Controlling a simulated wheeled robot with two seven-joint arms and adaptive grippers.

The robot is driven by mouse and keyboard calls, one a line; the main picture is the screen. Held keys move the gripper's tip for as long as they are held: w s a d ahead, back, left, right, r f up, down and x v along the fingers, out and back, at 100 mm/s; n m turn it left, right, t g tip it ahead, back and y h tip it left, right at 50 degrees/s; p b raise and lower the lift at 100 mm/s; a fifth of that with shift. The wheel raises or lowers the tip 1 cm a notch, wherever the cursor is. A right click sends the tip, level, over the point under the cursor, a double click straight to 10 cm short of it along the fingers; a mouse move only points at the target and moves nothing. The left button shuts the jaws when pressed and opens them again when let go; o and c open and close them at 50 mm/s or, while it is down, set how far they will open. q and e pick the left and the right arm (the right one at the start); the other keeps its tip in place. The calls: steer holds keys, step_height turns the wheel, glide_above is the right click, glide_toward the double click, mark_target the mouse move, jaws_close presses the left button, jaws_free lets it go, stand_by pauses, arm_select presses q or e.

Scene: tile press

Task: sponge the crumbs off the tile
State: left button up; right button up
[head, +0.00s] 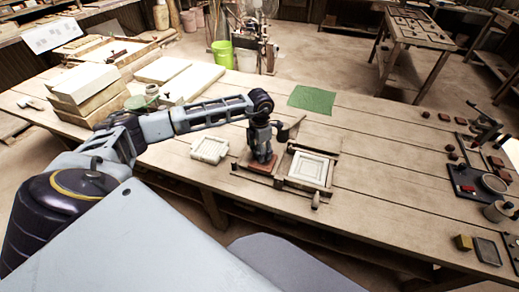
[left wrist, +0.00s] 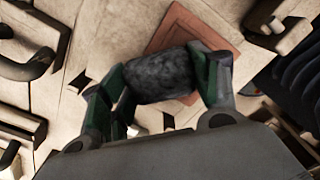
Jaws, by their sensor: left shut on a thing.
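A reddish-brown square tile (left wrist: 178,25) lies flat on the work surface under my left gripper. In the head view the tile (head: 245,167) shows partly around the gripper's fingers. My left gripper (left wrist: 163,82) is shut on a dark grey, rounded sponge (left wrist: 160,75). The sponge is over the tile and covers part of it; I cannot tell whether they touch. In the head view my left gripper (head: 263,158) points down at the tile, and the sponge is hidden there. I cannot make out any crumbs. My right gripper is out of view.
A wooden frame with a pale patterned panel (head: 308,170) stands right of the tile, with dark bars nearby. A white mould (head: 210,148) lies to its left. A green cloth (head: 312,99) lies behind. Small blocks and tools sit at the right end; the middle-right tabletop is clear.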

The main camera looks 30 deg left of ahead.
arm_select(q)
steer(key=shift+s+d, duration=0.35)
steer(key=shift+d, duration=0.2)
stand_by(0.4)
steer(key=shift+r, duration=0.1)
steer(key=shift+r+p, duration=1.2)
steer(key=shift+r, duration=0.55)
steer(key=shift+r+p, duration=1.2)
steer(key=shift+r, duration=1)
